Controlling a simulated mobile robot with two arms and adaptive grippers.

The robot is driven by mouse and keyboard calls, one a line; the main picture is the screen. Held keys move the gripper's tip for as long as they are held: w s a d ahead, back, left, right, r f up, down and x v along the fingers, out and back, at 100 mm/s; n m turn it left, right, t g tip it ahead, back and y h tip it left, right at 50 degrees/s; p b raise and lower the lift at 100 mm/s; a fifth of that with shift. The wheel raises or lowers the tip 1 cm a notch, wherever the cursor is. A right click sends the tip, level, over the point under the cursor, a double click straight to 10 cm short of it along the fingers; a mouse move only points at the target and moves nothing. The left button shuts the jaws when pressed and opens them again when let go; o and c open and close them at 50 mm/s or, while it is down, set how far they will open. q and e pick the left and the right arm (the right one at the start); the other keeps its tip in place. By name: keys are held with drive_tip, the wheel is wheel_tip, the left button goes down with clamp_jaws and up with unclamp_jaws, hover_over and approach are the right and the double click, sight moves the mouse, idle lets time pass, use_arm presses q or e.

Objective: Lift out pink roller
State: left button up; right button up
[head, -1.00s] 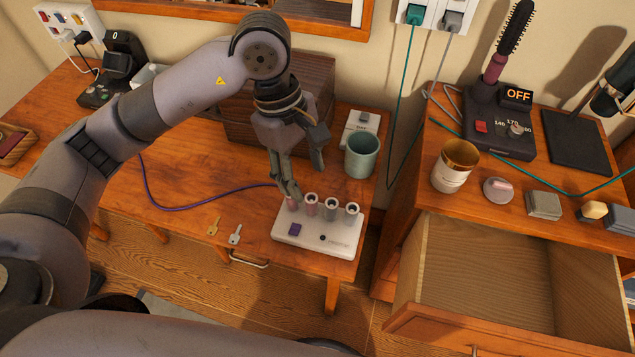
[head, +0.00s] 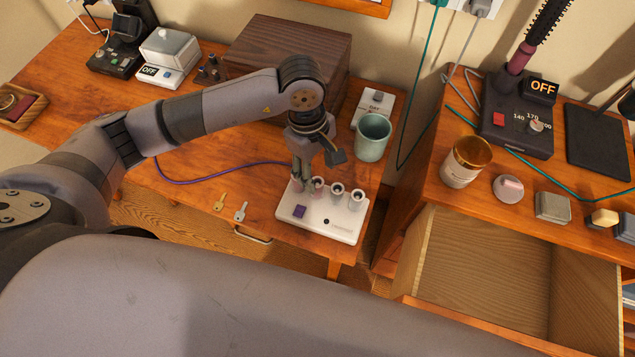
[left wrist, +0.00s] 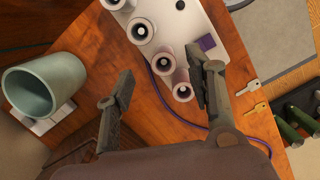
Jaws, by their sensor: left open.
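The white roller base (head: 325,222) stands at the right end of the wooden desk, with a row of rollers upright on it. The two left rollers look pink: the end one (head: 297,184) is partly covered by my gripper, and the second one (head: 318,188) stands beside it. The two right ones look grey (head: 337,192). My left gripper (head: 316,168) is open above the left end of the row. In the left wrist view, the end pink roller (left wrist: 182,86) is close beside the right-hand finger, the other finger well away; contact cannot be told. My right gripper is out of view.
A green cup (head: 373,138) and a small white device (head: 374,104) stand behind the base. A brown wooden box (head: 290,55) is at the back. Two keys (head: 240,212) and a purple cable (head: 200,180) lie left of the base. An open drawer (head: 480,275) is at right.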

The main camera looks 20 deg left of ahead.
sight(317, 184)
use_arm(q)
drive_tip(key=shift+f, duration=0.2)
drive_tip(key=shift+s+f+p, duration=0.1)
drive_tip(key=shift+f+p, duration=0.2)
drive_tip(key=shift+p, duration=0.05)
wheel_tip(317, 184, down, 4)
drive_tip(key=shift+s+r+p, duration=0.15)
drive_tip(key=shift+p, duration=0.55)
drive_tip(key=shift+d+f, duration=0.1)
drive_tip(key=shift+f, duration=0.35)
clamp_jaws()
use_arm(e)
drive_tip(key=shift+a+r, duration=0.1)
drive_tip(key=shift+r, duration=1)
use_arm(q)
drive_tip(key=shift+r, duration=0.1)
